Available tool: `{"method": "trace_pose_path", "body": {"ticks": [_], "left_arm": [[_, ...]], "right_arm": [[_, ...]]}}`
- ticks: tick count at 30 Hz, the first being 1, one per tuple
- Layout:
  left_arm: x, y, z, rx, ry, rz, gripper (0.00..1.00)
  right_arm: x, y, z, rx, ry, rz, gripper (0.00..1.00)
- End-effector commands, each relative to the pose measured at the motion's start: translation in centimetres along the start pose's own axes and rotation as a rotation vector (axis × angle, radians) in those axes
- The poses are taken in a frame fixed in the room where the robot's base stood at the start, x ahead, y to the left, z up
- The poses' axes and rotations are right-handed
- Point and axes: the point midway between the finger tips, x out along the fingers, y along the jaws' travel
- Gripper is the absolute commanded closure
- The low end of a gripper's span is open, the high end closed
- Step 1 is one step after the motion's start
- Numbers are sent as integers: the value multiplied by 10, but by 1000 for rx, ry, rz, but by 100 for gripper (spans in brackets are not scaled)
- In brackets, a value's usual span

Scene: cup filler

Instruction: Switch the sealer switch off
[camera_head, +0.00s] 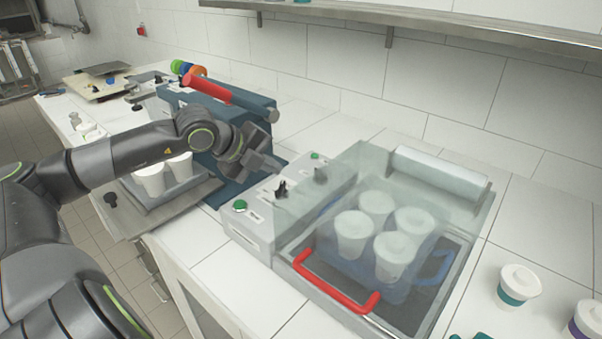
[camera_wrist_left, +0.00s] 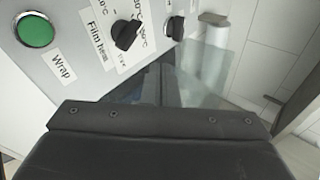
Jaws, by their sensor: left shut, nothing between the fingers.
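A blue machine with a red handle (camera_head: 207,87), perhaps the sealer, stands left of the glass-lidded wrapper. I cannot pick out a switch on it; my left arm hides part of its front. My left gripper (camera_head: 268,165) is shut and empty, in the air beside the blue machine's right end, above and behind the wrapper's control panel (camera_head: 247,222). That panel has a green button (camera_head: 240,206) and black knobs (camera_head: 281,188). The wrist view shows the green button (camera_wrist_left: 35,32) labelled "Wrap" and a knob (camera_wrist_left: 126,34) labelled "Film heat". My right gripper is out of view.
The wrapper has a clear lid with a red handle (camera_head: 335,283) over several white cups (camera_head: 354,233). Two white cups (camera_head: 150,178) sit in a tray by the blue machine. Lidded tubs (camera_head: 517,285) stand at the right. A shelf (camera_head: 450,19) hangs above.

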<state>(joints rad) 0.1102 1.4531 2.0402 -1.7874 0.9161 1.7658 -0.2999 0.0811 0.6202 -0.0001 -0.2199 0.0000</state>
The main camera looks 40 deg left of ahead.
Motion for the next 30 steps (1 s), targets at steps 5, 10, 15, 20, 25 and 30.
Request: {"method": "trace_pose_path", "body": {"ticks": [5,10,15,20,25,30], "left_arm": [[4,0,-2,-26,6,-11,100],[14,0,-1,-27,7,-13,100],[28,-1,-3,-26,8,-11,100],[43,-1,-2,-26,6,-12,100],[61,-1,-2,-26,7,-10,100],[81,-1,-2,-26,7,-9,100]], "right_arm": [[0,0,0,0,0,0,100],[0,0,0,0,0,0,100],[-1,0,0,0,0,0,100],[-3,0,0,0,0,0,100],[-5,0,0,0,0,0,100],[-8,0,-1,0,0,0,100]]}}
